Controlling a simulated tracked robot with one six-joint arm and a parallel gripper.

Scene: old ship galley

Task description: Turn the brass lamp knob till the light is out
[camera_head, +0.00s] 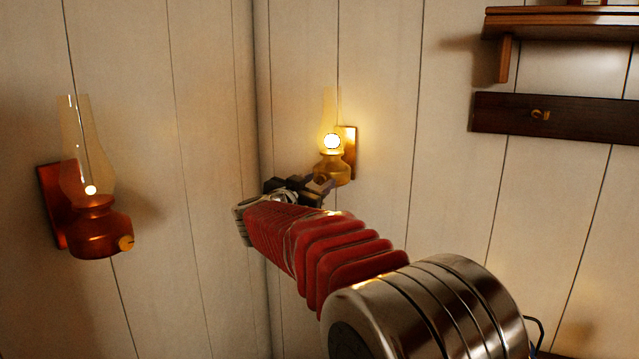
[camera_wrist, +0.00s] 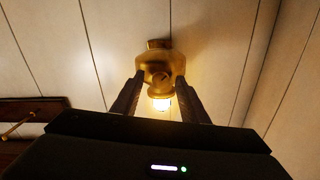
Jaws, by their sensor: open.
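The brass lamp (camera_head: 331,165) hangs on the wall right of the corner, its flame glowing brightly in a clear glass chimney. It also shows in the wrist view (camera_wrist: 152,64), upside down with the lit flame below. Its round knob (camera_wrist: 161,80) faces the wrist camera and appears between my fingers. My gripper (camera_head: 318,186) is in front of the lamp's lower part; its two dark fingers (camera_wrist: 160,84) are open, one on each side of the knob. I cannot tell whether they touch it. In the head view my gripper hides the knob.
A copper-red lamp (camera_head: 100,232) with a smaller light and a brass knob (camera_head: 126,243) hangs on the left wall. A dark wooden board with a brass hook (camera_head: 541,115) and a shelf (camera_head: 560,22) are at the upper right. The pale plank wall between is clear.

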